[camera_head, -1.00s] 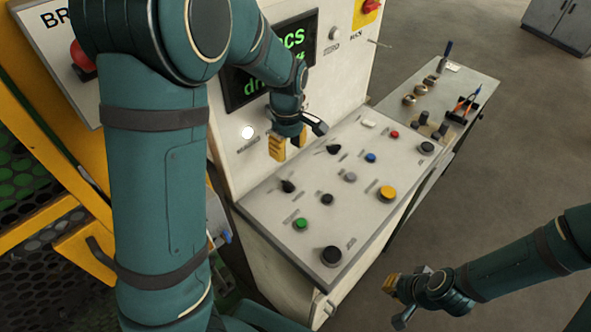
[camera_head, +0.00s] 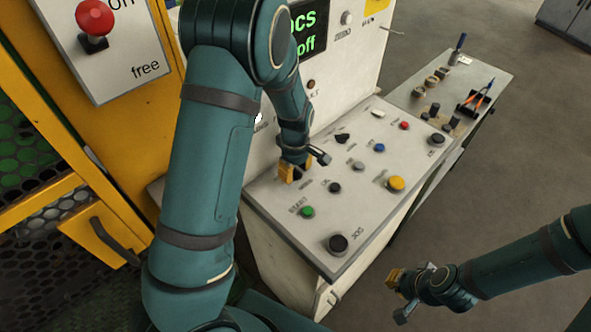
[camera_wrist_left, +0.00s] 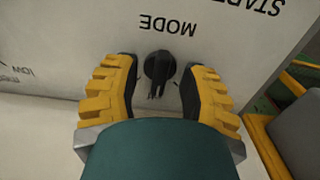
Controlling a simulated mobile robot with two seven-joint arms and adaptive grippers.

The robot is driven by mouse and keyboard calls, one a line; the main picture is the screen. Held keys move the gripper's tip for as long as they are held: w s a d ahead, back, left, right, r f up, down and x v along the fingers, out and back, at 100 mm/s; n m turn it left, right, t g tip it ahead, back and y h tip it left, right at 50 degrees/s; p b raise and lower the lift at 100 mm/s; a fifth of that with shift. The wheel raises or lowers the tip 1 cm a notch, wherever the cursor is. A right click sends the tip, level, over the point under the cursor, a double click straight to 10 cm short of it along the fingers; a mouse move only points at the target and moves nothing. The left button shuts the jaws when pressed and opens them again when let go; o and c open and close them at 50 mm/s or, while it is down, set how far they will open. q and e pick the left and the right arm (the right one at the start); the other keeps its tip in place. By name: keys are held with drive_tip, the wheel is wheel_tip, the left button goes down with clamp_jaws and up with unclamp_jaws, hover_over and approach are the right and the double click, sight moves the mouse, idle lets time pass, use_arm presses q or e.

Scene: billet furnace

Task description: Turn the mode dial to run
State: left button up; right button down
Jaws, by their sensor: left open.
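The black mode dial (camera_wrist_left: 158,68) shows in the left wrist view beside the upside-down word MODE on the pale panel. Its pointer faces down in that picture, and small labels stand at either side. My left gripper (camera_wrist_left: 158,85) is open, with one yellow finger on each side of the dial. Gaps show between the dial and both fingers. In the head view my left gripper (camera_head: 293,174) is low over the left part of the console (camera_head: 262,195) and hides the dial. My right gripper (camera_head: 394,280) is off the console at lower right; its finger spacing is unclear.
Near the left gripper are another black dial (camera_head: 342,138), a black button (camera_head: 334,188) and a green button (camera_head: 308,211). A yellow button (camera_head: 396,183) and large black knob (camera_head: 338,244) stand further off. The screen (camera_head: 309,32) rises behind.

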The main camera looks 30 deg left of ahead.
use_arm(q)
clamp_jaws()
drive_tip(key=shift+m, duration=0.3)
drive_tip(key=m, duration=0.8)
drive_tip(key=shift+b, duration=0.3)
drive_tip(key=shift+m, duration=0.3)
idle(0.4)
unclamp_jaws()
